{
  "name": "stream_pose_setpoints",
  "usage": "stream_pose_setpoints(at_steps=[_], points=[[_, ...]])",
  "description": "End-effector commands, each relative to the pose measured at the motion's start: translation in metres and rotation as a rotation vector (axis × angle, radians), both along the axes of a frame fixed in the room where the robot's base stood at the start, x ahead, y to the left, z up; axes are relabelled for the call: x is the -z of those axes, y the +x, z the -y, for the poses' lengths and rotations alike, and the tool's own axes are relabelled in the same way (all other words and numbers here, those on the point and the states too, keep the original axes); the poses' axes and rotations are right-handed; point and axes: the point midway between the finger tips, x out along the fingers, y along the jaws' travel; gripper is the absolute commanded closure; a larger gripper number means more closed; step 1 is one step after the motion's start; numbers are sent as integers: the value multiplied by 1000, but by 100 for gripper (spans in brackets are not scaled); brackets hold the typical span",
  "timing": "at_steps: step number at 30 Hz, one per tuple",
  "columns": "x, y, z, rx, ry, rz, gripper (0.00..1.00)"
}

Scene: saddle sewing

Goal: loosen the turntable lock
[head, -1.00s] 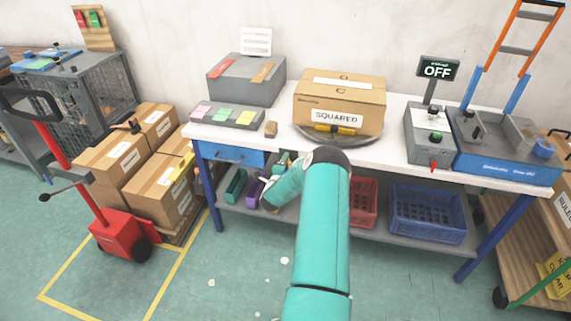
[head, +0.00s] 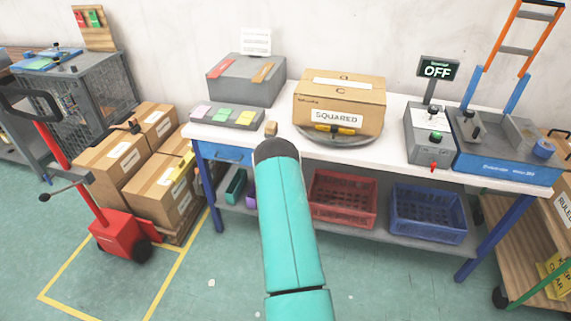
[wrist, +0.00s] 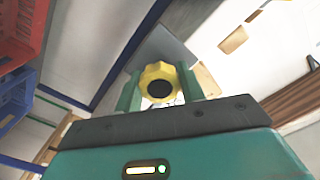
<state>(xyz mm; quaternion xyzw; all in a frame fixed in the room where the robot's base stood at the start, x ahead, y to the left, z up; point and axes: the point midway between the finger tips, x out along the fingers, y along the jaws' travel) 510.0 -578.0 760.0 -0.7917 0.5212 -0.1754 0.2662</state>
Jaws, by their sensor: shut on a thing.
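A yellow lobed knob (wrist: 158,79) with a dark round centre sits between the two green fingers of my gripper (wrist: 158,90) in the wrist view. The fingers are shut on its sides. In the head view the gripper is hidden behind my teal arm, which reaches to the table's front edge. The round grey turntable (head: 367,138) stands on the white table, with a cardboard box (head: 340,100) labelled SQUARED on it. A yellow and black part (head: 335,130) shows at the turntable's front, below the box label.
A small brown block (head: 271,128) and a tray of coloured cards (head: 227,116) lie to the left. A grey control box (head: 430,135) with an OFF display (head: 437,70) stands to the right. Red (head: 345,198) and blue (head: 428,210) crates fill the lower shelf.

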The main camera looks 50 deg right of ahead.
Motion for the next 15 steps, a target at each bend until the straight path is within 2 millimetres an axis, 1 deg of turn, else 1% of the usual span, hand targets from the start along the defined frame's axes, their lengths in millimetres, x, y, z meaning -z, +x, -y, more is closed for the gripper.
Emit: stream_pose_setpoints(at_steps=[6, 15], points=[[0, 0, -1, -1, -36, -82, 84], [0, 0, 0, 0, -50, -117, 84]])
